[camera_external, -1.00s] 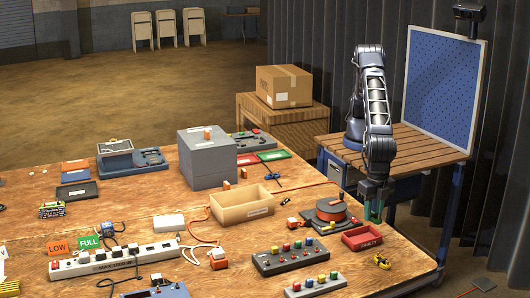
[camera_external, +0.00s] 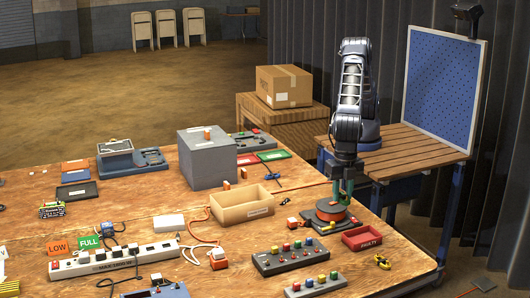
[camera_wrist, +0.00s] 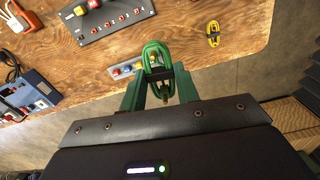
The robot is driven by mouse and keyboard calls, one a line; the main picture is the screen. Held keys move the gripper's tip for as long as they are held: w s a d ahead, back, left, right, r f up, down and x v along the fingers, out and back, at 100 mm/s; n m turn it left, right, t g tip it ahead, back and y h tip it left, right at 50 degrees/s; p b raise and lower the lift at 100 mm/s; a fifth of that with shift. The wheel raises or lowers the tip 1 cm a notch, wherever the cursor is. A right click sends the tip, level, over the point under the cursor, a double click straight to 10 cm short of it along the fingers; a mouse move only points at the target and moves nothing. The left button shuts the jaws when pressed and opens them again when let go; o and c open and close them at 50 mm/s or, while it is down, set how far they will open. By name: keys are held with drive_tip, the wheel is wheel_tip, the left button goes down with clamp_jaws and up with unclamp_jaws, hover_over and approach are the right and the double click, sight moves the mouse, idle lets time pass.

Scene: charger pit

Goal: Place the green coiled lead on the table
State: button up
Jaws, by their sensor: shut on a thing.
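The green coiled lead (camera_wrist: 157,58) is in my gripper (camera_wrist: 158,92), bundled with a dark band around its middle, in the wrist view. The fingers are shut on its lower part. In the external view my gripper (camera_external: 342,190) hangs just behind the orange-red reel, and the green lead (camera_external: 348,186) shows only as a small patch. The wooden table (camera_external: 110,213) lies below; in the wrist view its edge passes near the lead. I cannot tell the exact height of the lead above the table.
The orange-red reel (camera_external: 331,212) is close below my gripper. A red FAULTY tray (camera_external: 362,237), a yellow coiled lead (camera_external: 382,262), a cardboard tray (camera_external: 242,205) and a button box (camera_external: 290,256) are nearby. Bare wood lies around the yellow lead.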

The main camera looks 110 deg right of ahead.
drive_tip(key=w+d+m, duration=0.2)
drive_tip(key=w+d, duration=0.6)
drive_tip(key=d, duration=0.6)
drive_tip(key=w+d+m, duration=0.2)
drive_tip(key=w+d, duration=0.7)
drive_tip(key=d, duration=0.4)
drive_tip(key=w+d+m, duration=0.2)
drive_tip(key=w+d, duration=0.6)
drive_tip(key=d, duration=0.6)
drive_tip(key=d+m, duration=0.2)
drive_tip(key=d, duration=1.3)
drive_tip(key=d+m, duration=0.2)
drive_tip(key=d, duration=1.4)
drive_tip(key=d+m, duration=0.2)
drive_tip(key=d, duration=1.3)
drive_tip(key=shift+w+d+m, duration=0.1)
drive_tip(key=shift+d+m, duration=0.3)
drive_tip(key=s+d+m, duration=0.1)
drive_tip(key=s+d, duration=0.3)
drive_tip(key=d, duration=0.5)
drive_tip(key=s+d+m, duration=0.2)
drive_tip(key=s+d, duration=0.2)
drive_tip(key=d, duration=0.4)
drive_tip(key=s+d+m, duration=0.1)
drive_tip(key=s+d, duration=0.4)
drive_tip(key=d, duration=0.4)
wheel_tip(320, 180, down, 25)
drive_tip(key=shift+w+d, duration=0.1)
drive_tip(key=shift+w, duration=0.05)
drive_tip(key=shift+f, duration=0.1)
